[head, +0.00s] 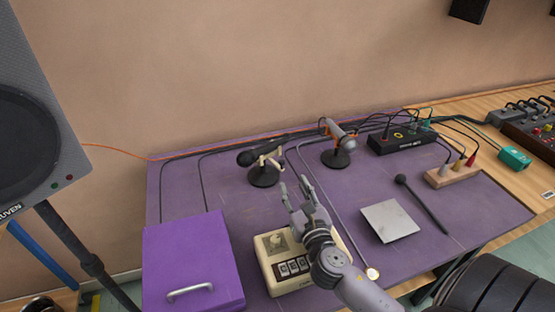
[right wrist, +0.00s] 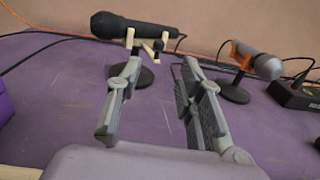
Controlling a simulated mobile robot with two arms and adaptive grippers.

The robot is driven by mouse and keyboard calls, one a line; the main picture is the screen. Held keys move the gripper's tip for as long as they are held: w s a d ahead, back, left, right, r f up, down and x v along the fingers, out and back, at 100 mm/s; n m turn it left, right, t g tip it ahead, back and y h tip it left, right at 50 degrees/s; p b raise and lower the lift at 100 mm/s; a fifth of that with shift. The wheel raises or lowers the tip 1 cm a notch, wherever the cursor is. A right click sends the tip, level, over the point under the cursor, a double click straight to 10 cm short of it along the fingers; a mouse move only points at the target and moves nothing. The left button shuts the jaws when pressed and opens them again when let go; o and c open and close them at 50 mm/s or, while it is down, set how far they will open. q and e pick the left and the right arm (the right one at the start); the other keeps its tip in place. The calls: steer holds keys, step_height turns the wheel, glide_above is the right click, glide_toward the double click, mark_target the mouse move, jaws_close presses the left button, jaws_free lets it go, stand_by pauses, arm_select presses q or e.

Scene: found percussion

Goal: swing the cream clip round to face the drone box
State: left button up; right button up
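The cream clip (head: 271,158) sits on a short stand with a round black base (head: 263,178). It holds a black microphone (head: 249,157) whose head points left. In the right wrist view the clip (right wrist: 147,44) is straight ahead, just beyond my fingertips. My right gripper (head: 296,190) is open and empty, in front of the stand and apart from it. Its spread fingers also show in the right wrist view (right wrist: 160,80). A black box (head: 402,142) with a yellow mark and a cream box (head: 284,262) with buttons are on the table. I cannot read which is the drone box. My left gripper is out of view.
An orange clip (head: 325,126) holds a silver microphone (head: 343,133) on a second stand, right of the first. Cables run along the back.

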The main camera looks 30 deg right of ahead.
mark_target(283, 163)
steer(key=p+x, duration=0.1)
steer(key=x, duration=1)
steer(key=shift+r, duration=0.15)
steer(key=shift+w, duration=0.35)
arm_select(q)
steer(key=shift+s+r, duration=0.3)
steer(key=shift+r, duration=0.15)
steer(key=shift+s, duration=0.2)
arm_select(e)
jaws_close()
